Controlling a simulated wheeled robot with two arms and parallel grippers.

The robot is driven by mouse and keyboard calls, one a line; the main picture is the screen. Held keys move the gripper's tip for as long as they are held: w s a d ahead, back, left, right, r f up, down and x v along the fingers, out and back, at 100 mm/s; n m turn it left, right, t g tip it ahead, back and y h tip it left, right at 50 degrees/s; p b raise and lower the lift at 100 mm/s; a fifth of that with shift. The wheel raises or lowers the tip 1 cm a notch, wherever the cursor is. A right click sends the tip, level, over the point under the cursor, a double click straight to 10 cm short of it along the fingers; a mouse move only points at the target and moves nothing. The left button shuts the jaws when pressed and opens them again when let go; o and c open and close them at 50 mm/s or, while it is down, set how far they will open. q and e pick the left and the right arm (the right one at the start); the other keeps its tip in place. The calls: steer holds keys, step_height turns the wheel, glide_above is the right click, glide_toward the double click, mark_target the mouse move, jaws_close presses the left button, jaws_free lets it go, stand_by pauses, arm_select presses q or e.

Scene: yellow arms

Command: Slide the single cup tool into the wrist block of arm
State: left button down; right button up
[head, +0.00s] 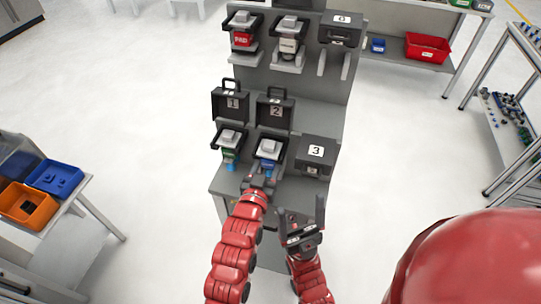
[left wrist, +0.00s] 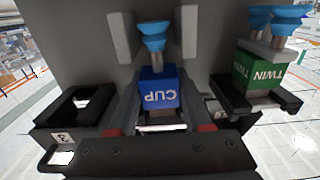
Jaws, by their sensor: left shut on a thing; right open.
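The single cup tool (head: 269,147) is a blue block with a grey top, in the open station 2 of the rack. In the left wrist view the blue block (left wrist: 158,90) reads CUP and bears one light blue suction cup (left wrist: 155,32). My left gripper (head: 262,176) is shut on this block, with its fingers (left wrist: 157,112) on either side. The tool is still at the rack's two grey prongs (left wrist: 123,38); whether they carry it is unclear. My right gripper (head: 304,222) is open and empty, in front of the rack, right of the left one. I cannot make out a wrist block.
The green TWIN tool (left wrist: 258,68) stands beside it in station 1, lid 1 (head: 231,105) up. Lid 2 (head: 274,112) is up; box 3 (head: 315,154) is closed. Above are a red tool (head: 242,38), a white tool (head: 289,45) and closed box 6 (head: 342,28).

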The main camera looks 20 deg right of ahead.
arm_select(q)
steer(key=shift+s+a+r, duration=0.1)
steer(key=shift+s+a, duration=0.15)
steer(key=shift+s, duration=0.1)
stand_by(0.5)
steer(key=shift+s+a, duration=0.1)
steer(key=shift+s, duration=0.05)
steer(key=shift+b+v, duration=0.35)
steer(key=shift+v, duration=0.75)
steer(key=p, duration=0.7)
glide_toward(268, 165)
steer(key=s+a+r, duration=0.2)
steer(key=s+a, duration=0.3)
steer(key=s, duration=0.2)
steer(key=shift+s+a+r, duration=0.1)
steer(key=shift+s, duration=0.05)
